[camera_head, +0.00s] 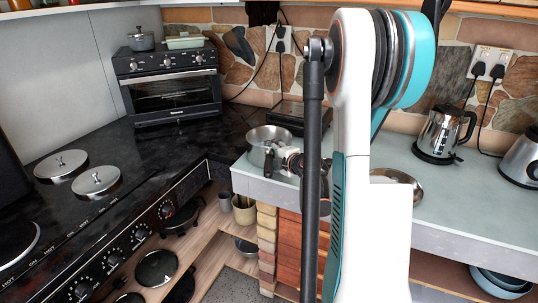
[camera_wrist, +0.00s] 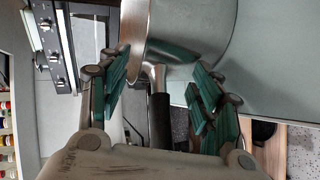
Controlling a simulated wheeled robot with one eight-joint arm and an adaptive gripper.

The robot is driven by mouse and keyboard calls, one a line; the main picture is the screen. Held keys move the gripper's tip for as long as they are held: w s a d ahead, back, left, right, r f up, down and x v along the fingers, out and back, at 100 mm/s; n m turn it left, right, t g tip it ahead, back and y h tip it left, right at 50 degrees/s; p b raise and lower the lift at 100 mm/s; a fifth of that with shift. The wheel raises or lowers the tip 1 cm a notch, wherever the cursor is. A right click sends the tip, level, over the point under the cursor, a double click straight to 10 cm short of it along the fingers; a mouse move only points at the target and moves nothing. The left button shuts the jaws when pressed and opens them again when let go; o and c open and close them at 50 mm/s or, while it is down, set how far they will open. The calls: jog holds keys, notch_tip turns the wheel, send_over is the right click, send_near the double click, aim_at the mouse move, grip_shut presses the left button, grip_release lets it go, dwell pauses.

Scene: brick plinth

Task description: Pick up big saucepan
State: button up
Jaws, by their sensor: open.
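A steel saucepan (camera_head: 262,137) stands on the pale counter, left of my arm in the head view. In the wrist view its metal side (camera_wrist: 196,28) fills the top, and its black handle (camera_wrist: 160,122) runs down between my fingers. My gripper (camera_wrist: 163,72) is open, with one finger on each side of the handle and visible gaps between. In the head view my gripper (camera_head: 288,160) is at the saucepan's near right side, partly hidden by my arm.
Another metal pan (camera_head: 398,182) sits right of my arm, partly hidden. A kettle (camera_head: 442,132) stands farther right. A toaster oven (camera_head: 170,82) and a dark cooktop (camera_head: 95,213) with two round lids (camera_head: 96,181) are on the left.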

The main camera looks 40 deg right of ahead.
jog(key=shift+c, duration=0.6)
jog(key=shift+s+a+r, duration=0.1)
grip_shut()
